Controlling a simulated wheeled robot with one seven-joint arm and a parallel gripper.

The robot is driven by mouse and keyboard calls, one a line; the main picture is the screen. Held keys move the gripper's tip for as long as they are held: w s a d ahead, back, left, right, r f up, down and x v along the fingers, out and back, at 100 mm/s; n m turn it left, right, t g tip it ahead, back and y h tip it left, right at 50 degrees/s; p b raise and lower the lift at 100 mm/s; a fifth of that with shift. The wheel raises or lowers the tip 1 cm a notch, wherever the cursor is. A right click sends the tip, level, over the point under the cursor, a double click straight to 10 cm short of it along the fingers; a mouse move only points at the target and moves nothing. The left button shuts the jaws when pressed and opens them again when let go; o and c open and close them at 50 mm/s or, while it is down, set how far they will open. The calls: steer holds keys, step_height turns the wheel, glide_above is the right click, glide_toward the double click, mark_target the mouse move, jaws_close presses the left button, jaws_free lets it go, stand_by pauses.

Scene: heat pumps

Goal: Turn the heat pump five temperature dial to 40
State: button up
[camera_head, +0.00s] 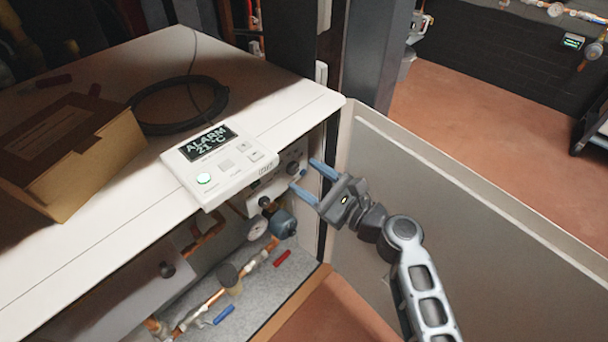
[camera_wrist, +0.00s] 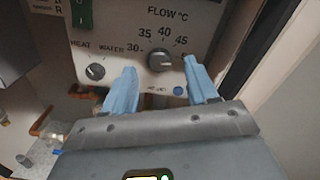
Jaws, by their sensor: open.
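The temperature dial (camera_wrist: 160,60) is a grey round knob on a white panel, under the label FLOW °C, with marks 30, 35, 40 and 45 around it. I cannot tell clearly which mark it points to. In the head view the panel (camera_head: 291,167) sits inside the open cabinet, partly in shadow. My gripper (camera_head: 309,179) has two blue fingers, apart and empty. In the wrist view my gripper (camera_wrist: 160,78) has one fingertip to the lower left of the dial and the other to its right, apart from the knob as far as I can tell.
A HEAT/WATER knob (camera_wrist: 95,72) is left of the dial. A display box (camera_head: 218,163) reading ALARM 21 °C sits on the cabinet top's edge. The open door (camera_head: 450,215) stands close to the right of my arm. Pipes and a gauge (camera_head: 257,229) lie below the panel.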

mark_target(293, 169)
steer(key=shift+x, duration=1.15)
steer(key=c, duration=1.1)
